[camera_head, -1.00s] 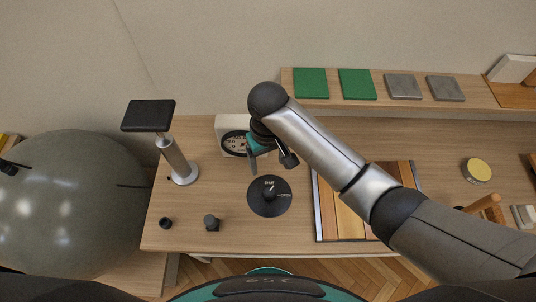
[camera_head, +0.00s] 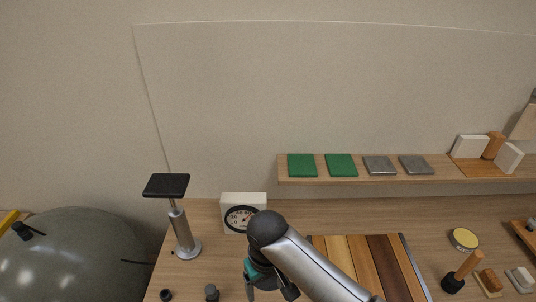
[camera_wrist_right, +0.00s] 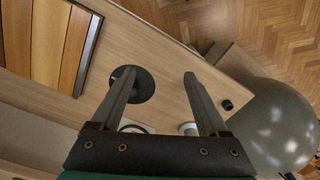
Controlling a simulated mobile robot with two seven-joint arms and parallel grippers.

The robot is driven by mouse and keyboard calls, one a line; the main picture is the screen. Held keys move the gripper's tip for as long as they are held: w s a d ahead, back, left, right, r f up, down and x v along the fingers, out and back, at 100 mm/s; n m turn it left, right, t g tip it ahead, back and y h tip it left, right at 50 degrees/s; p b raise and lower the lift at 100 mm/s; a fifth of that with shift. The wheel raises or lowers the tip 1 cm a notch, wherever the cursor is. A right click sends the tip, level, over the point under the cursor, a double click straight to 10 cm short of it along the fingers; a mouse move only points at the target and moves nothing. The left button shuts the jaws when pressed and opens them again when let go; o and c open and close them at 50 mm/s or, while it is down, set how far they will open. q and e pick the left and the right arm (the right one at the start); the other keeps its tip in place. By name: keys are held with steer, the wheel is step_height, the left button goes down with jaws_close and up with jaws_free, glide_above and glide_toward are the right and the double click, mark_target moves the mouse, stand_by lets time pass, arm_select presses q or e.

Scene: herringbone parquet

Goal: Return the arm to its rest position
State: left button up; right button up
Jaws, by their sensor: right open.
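My right arm reaches in from the bottom right of the head view. Its gripper (camera_head: 270,291) is near the bottom edge, below and right of a white clock (camera_head: 243,213), and is partly cut off. In the right wrist view, the two fingers of the right gripper (camera_wrist_right: 158,76) are spread wide with nothing between them. One fingertip overlaps a black disc (camera_wrist_right: 146,86) on the table in that picture; the gap between them cannot be judged. My left gripper is in neither current view.
A stand with a black top (camera_head: 166,186) is on the table at left, beside a large grey-green ball (camera_head: 75,260). A panel of wooden strips (camera_head: 365,262) lies right of the arm. A shelf (camera_head: 440,166) with green and grey tiles runs behind. Two small black pieces stand at front left.

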arm_select(q)
steer(key=w, duration=0.5)
arm_select(e)
steer(key=s+d+r+m+t, duration=0.2)
steer(key=s+d, duration=0.5)
steer(key=d, duration=0.1)
steer(key=s+d+r+m+t, duration=0.1)
steer(key=s+d+r+t, duration=0.1)
steer(key=s+d, duration=0.55)
step_height(320, 180, down, 30)
steer(key=s+d+r+g+b, duration=0.1)
steer(key=s+g+b, duration=0.1)
steer(key=b, duration=0.5)
arm_select(q)
step_height(320, 180, down, 13)
steer(key=s+b, duration=0.2)
steer(key=b, duration=0.3)
steer(key=shift+r+b, duration=0.15)
steer(key=shift+b, duration=0.25)
arm_select(e)
steer(key=s+d+f, duration=0.1)
steer(key=s+f, duration=0.6)
steer(key=f, duration=0.2)
steer(key=s+d+f+g, duration=0.1)
steer(key=s+f, duration=0.7)
steer(key=f, duration=0.2)
steer(key=shift+d+f, duration=0.25)
steer(key=shift+d, duration=0.15)
